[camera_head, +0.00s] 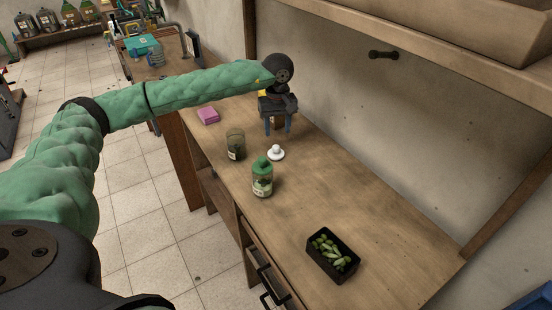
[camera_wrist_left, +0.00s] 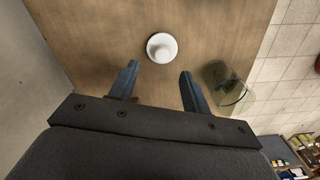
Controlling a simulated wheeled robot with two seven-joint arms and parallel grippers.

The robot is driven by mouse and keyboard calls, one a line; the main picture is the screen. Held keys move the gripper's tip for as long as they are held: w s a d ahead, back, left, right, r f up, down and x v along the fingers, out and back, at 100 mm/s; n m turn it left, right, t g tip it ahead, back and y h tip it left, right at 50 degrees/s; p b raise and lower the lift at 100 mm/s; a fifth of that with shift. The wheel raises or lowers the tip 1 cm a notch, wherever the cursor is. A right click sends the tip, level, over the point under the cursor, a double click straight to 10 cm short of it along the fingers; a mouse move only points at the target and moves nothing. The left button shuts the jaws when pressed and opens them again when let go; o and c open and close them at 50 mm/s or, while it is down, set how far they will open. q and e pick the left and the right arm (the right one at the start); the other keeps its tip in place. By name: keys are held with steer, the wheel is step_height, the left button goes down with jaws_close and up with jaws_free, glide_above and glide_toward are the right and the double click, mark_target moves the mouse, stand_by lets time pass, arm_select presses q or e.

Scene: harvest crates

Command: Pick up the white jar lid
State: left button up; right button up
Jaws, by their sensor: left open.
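The white jar lid (camera_head: 276,153) lies on the wooden table, a small round disc with a knob on top. It also shows in the left wrist view (camera_wrist_left: 162,48), a little beyond the fingertips and roughly between their lines. My left gripper (camera_head: 275,128) is open and empty above the table, behind the lid in the head view. Its two fingers show apart in the left wrist view (camera_wrist_left: 159,75). My right gripper is not in view.
An open glass jar (camera_head: 235,145) stands left of the lid. A green-topped jar (camera_head: 262,178) stands in front of it. A pink block (camera_head: 208,115) lies farther back. A black crate (camera_head: 313,262) of green vegetables sits at the front right. The table's right middle is clear.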

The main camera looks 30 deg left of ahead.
mark_target(276, 147)
arm_select(q)
steer(key=shift+s+a+f, duration=0.1)
steer(key=shift+f, duration=1.9)
steer(key=shift+s+a+f, duration=0.1)
steer(key=shift+f, duration=1.9)
steer(key=shift+c, duration=0.5)
jaws_close()
